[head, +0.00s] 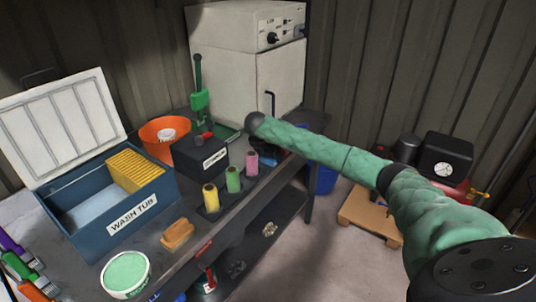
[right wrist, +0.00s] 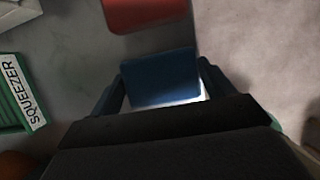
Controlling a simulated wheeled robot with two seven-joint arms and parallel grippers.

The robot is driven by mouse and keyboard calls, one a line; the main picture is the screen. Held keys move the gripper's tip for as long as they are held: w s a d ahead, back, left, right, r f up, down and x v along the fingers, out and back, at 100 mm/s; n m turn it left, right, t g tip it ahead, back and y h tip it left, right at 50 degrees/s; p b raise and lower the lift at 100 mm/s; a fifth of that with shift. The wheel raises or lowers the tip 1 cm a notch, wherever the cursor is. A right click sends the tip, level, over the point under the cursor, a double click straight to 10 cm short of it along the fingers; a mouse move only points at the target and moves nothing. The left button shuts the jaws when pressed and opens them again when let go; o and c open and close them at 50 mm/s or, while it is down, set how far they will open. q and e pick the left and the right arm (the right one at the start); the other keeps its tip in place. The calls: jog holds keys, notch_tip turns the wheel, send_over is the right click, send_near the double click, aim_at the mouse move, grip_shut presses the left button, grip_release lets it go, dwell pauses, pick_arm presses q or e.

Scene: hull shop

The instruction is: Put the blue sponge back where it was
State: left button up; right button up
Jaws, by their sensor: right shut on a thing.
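The blue sponge (right wrist: 160,78) is between the fingers of my right gripper (right wrist: 163,88) in the right wrist view, and the gripper is shut on it. In the head view my right arm reaches in from the right over the far end of the bench. A small patch of blue (head: 268,159) shows below its wrist, partly behind the pink roll; I cannot tell how much of it is sponge or gripper. Whether the sponge touches anything below is unclear. My left gripper is not in view.
A green squeezer tray (right wrist: 12,105) and a red object (right wrist: 145,12) flank the sponge.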

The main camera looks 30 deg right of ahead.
jog(key=o, duration=0.8)
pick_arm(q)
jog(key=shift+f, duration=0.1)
pick_arm(e)
jog(key=shift+a+r, duration=0.1)
jog(key=shift+r, duration=0.1)
pick_arm(q)
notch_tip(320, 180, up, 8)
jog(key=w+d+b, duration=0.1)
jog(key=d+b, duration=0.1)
jog(key=b, duration=0.1)
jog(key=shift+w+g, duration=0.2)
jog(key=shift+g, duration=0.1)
pick_arm(e)
jog(key=v, duration=1.1)
jog(key=shift+s+a+r, duration=0.1)
jog(key=shift+a+r, duration=0.1)
jog(key=shift+r, duration=0.1)
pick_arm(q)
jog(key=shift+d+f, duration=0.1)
